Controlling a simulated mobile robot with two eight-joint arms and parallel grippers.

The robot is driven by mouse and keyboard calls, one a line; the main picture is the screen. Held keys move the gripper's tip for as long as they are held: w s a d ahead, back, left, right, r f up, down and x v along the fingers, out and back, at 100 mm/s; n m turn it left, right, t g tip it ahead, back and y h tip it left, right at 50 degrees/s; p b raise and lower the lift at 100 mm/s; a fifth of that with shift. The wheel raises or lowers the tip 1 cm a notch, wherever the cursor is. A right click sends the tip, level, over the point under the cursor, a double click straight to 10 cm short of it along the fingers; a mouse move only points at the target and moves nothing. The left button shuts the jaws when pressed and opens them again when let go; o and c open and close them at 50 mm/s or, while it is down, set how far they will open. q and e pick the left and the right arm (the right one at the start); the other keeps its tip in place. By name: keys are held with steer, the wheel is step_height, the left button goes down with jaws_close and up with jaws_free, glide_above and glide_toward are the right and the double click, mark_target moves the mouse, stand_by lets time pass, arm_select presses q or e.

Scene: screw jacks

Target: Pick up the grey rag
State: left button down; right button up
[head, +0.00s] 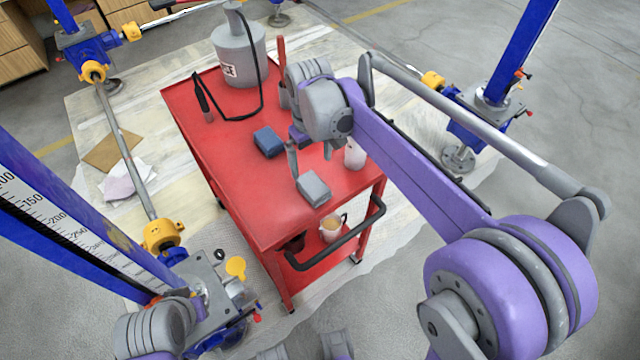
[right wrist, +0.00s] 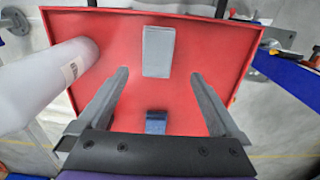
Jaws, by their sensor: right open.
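The grey rag (head: 313,190) is a folded block lying flat on the red cart's top (head: 225,150), near the cart's handle end. In the right wrist view the grey rag (right wrist: 158,52) lies beyond the fingertips, roughly centred between them. My right gripper (head: 312,160) is open and empty above the cart, with the rag just past it toward the handle. It also shows in the right wrist view (right wrist: 158,82), its two fingers wide apart and clear of the rag. My left gripper is not in view.
A blue folded rag (head: 268,142) lies behind the grey one. A white bottle (head: 355,155) stands at the cart's right edge, partly hidden by my arm. A grey canister (head: 240,50) with a black hose stands at the far end. A mug (head: 331,228) is on the lower shelf.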

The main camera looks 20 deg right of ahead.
glide_above(313, 185)
steer(key=f, duration=0.4)
steer(key=shift+a+f, duration=0.25)
steer(key=shift+f, duration=0.05)
steer(key=shift+d+f+b, duration=0.15)
steer(key=shift+f+b, duration=0.15)
steer(key=shift+f, duration=1.3)
steer(key=shift+d+f+b, duration=0.15)
steer(key=shift+f+b, duration=0.1)
steer(key=shift+f, duration=1.3)
steer(key=shift+c, duration=0.2)
steer(key=c, duration=1.2)
steer(key=shift+r, duration=0.15)
steer(key=shift+c, duration=0.2)
step_height(313, 185, up, 10)
steer(key=shift+f+p, duration=0.1)
steer(key=shift+p, duration=0.45)
